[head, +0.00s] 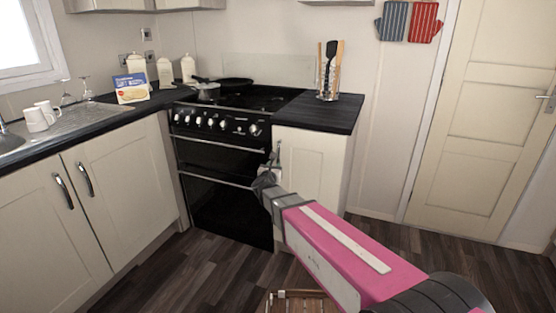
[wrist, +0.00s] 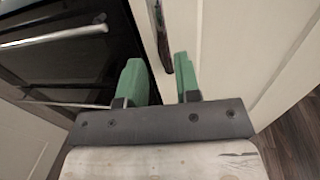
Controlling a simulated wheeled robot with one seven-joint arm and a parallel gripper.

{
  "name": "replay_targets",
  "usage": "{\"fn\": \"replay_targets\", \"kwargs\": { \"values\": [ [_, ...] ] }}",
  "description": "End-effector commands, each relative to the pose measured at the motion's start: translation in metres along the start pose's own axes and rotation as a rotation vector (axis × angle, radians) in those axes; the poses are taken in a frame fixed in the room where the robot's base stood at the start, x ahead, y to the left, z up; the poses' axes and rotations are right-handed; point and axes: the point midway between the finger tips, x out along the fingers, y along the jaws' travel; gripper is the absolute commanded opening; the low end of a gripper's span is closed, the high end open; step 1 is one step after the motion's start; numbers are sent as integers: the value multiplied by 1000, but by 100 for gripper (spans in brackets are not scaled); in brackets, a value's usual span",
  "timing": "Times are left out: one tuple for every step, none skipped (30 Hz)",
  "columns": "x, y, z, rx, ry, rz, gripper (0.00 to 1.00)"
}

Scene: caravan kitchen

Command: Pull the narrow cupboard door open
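The narrow cupboard door (head: 312,170) is a cream panel to the right of the black oven, under a dark worktop, and it looks closed. Its dark upright handle (wrist: 163,38) is near the door's left edge in the wrist view. My gripper (wrist: 158,68) has two green fingers standing apart, with a gap between them. The lower end of the handle shows at the gap, closer to the right finger. I cannot tell whether either finger touches it. In the head view my gripper (head: 268,172) is in front of the door's left edge and hides part of it.
The black oven (head: 215,205) with its bar handles stands directly left of the door. A utensil holder (head: 328,85) stands on the worktop (head: 345,112) above. A slatted wooden item (head: 300,301) is on the floor at the bottom. Floor right of the cupboard looks clear.

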Motion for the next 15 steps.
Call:
{"fn": "replay_targets", "kwargs": {
  "values": [
    [11,2,-1,-1,0,0,31],
    [16,2,-1,-1,0,0,31],
    [24,2,-1,-1,0,0,31],
    [29,1,-1,-2,0,-1,31],
    [35,1,-1,-2,0,-1,31],
    [42,2,-1,-2,0,-1,31],
    [48,2,-1,-2,0,0,31],
    [53,2,-1,-2,0,0,31],
    [60,2,-1,-2,0,1,31],
    [64,2,-1,-2,0,0,31],
    [68,1,-1,-2,0,0,31],
    [73,1,0,-2,0,0,31],
    [76,1,0,-2,0,0,31],
    [78,1,0,-2,0,0,31],
    [80,1,0,-2,0,1,31]
  ]
}}
